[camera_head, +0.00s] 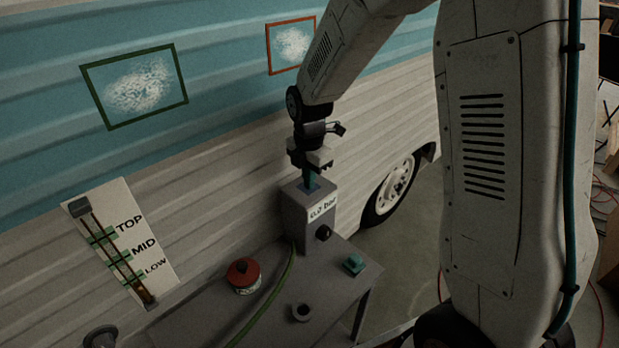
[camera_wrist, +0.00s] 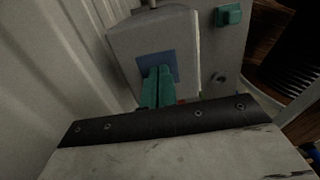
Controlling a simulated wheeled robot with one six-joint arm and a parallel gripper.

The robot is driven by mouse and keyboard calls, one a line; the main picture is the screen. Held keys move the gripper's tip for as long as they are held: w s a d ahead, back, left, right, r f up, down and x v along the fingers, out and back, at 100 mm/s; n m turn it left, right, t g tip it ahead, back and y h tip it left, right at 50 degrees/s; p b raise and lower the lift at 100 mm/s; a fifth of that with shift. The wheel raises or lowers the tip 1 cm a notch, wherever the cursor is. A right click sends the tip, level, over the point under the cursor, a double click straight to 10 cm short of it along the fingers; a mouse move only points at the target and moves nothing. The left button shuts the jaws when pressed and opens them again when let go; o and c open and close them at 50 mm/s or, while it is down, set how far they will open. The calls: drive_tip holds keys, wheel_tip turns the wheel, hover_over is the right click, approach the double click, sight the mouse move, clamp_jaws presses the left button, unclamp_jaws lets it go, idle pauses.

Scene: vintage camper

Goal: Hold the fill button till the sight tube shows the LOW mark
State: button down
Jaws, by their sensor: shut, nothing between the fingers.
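The sight tube (camera_head: 115,258) is on a white board at the left, with green bands beside TOP, MID and LOW. A brownish amber fill shows at its bottom end, seemingly below the LOW band (camera_head: 134,278). A grey box (camera_head: 304,225) with a label that seems to read "0.2 bar" stands on the bench. A blue square, seemingly the fill button (camera_wrist: 146,62), is on its top in the wrist view. My gripper (camera_head: 312,184) points down at the box top. Its teal fingers (camera_wrist: 158,76) are closed together over the blue square. I cannot tell whether the button is pressed.
The grey bench (camera_head: 200,318) holds a red-topped can (camera_head: 243,276), a green hose (camera_head: 270,300), a teal block (camera_head: 354,263) and a small dark ring-shaped cup (camera_head: 301,311). A black knob (camera_head: 323,233) sticks out of the box front. The camper wall (camera_head: 220,175) rises close behind.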

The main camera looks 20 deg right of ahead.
drive_tip(key=shift+s+f, duration=0.3)
drive_tip(key=shift+f, duration=0.1)
wheel_tip(320, 180, up, 15)
drive_tip(key=shift+w, duration=0.3)
drive_tip(key=shift+f, duration=0.1)
idle(1.0)
drive_tip(key=s+d+r+m, duration=0.1)
drive_tip(key=s+r+m, duration=0.1)
drive_tip(key=s+m, duration=0.9)
drive_tip(key=s+d+r+m+t, duration=0.1)
drive_tip(key=s+d+r+m, duration=0.1)
drive_tip(key=s+m, duration=0.9)
drive_tip(key=s+r, duration=0.1)
drive_tip(key=s, duration=0.6)
drive_tip(key=shift+s+d+m, duration=0.2)
drive_tip(key=shift+d+m, duration=0.1)
